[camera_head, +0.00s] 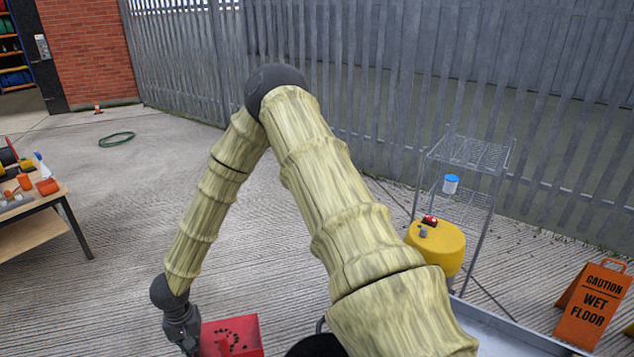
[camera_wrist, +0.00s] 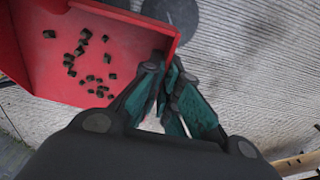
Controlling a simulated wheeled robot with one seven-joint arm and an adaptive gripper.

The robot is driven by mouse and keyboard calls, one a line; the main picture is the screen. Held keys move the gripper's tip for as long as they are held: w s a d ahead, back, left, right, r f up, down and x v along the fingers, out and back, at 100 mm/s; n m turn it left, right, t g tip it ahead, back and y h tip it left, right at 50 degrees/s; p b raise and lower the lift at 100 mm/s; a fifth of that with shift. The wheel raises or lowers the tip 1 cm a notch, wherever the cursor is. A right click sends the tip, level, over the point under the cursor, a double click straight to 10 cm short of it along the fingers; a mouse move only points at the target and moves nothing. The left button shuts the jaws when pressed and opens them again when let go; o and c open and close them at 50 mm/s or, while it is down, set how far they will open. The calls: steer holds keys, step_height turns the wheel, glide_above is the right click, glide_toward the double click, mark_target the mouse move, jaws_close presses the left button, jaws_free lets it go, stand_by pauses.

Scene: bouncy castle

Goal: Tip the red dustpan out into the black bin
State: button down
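The red dustpan (camera_head: 250,322) is low in the head view, with several small dark bits lying in it. It fills the upper left of the wrist view (camera_wrist: 125,38), bits spread over its floor. My gripper (camera_head: 186,338) is at the dustpan's left side in the head view. In the wrist view my gripper's (camera_wrist: 166,70) fingers are closed on the dustpan's side wall near a corner. A black rounded thing (camera_head: 316,347) shows at the bottom of the head view, partly hidden by my arm; I cannot tell whether it is the black bin.
A low table (camera_head: 35,205) with orange items stands at left. A yellow drum (camera_head: 437,245), a wire rack (camera_head: 468,152) and an orange wet-floor sign (camera_head: 594,305) stand at right. A green hose (camera_head: 117,139) lies on open concrete. A metal fence (camera_head: 345,90) closes the back.

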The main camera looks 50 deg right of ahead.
mark_target(215, 333)
steer(key=d+f+m, duration=0.1)
steer(key=d+m, duration=0.1)
steer(key=w+d+f+m, duration=0.1)
steer(key=d+m, duration=0.1)
steer(key=d, duration=0.1)
steer(key=d+f+m, duration=0.2)
steer(key=shift+w+d+p, duration=0.15)
steer(key=shift+d+p, duration=0.1)
steer(key=shift+p, duration=0.05)
steer(key=s+d+f+m, duration=0.4)
steer(key=d+f+m, duration=0.2)
steer(key=d, duration=0.4)
steer(key=s+d+f+m+p, duration=0.1)
steer(key=s+d+f+m, duration=0.3)
steer(key=d, duration=0.7)
steer(key=s+d+f+m, duration=0.4)
steer(key=d+f+m, duration=0.4)
steer(key=d+m, duration=0.3)
steer(key=shift+s+m+t, duration=0.3)
steer(key=shift+s+m, duration=0.05)
steer(key=shift+m, duration=0.25)
steer(key=shift+s+a+r+t+p, duration=0.1)
steer(key=shift+a+r+t+p, duration=0.15)
steer(key=shift+p, duration=0.75)
